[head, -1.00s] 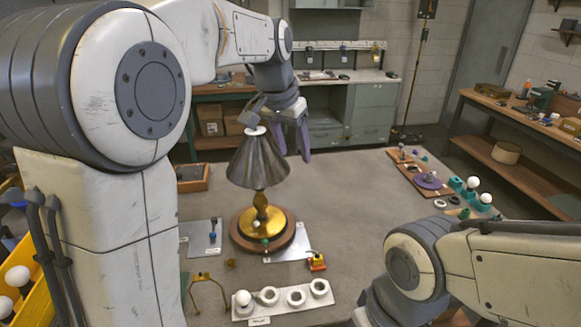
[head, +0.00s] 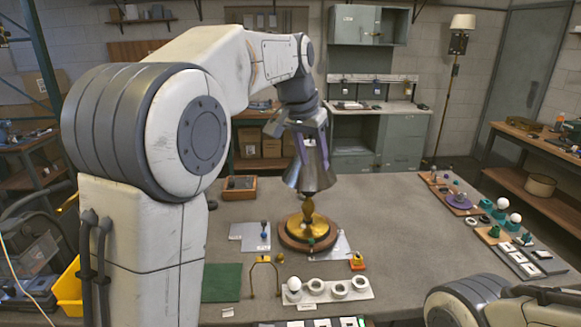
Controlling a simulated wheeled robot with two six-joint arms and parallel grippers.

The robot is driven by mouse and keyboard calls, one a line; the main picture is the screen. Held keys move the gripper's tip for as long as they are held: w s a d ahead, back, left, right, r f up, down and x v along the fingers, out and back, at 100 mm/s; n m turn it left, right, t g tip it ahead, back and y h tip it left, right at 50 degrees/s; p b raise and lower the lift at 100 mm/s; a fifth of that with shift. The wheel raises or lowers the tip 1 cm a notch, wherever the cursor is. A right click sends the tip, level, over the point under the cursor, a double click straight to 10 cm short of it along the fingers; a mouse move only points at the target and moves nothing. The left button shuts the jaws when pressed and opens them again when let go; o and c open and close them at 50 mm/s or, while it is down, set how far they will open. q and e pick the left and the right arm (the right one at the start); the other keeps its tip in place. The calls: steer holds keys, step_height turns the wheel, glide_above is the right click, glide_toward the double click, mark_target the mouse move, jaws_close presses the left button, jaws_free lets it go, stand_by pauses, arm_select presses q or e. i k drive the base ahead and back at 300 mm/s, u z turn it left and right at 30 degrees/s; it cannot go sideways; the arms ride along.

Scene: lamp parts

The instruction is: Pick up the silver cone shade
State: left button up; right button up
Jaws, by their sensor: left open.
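The silver cone shade (head: 310,181) sits wide end down above the lamp's gold stem and round wooden base (head: 293,242), near the middle of the table. Whether it rests on the stem or is slightly raised cannot be told. My left gripper (head: 312,160) points down over the shade, with its purple fingers open on either side of the upper cone. The shade's top is hidden by the gripper, and contact with the fingers is unclear. My right gripper is out of view; only part of that arm shows at lower right.
A white holder with rings (head: 321,297) and a small orange item (head: 357,262) lie in front of the lamp. A grey plate (head: 255,243) lies to its left. Boards with small parts (head: 459,201) line the right edge. The table right of the lamp is clear.

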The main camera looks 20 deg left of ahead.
mark_target(310, 177)
steer(key=u, duration=0.55)
steer(key=i, duration=1.1)
steer(key=z, duration=0.5)
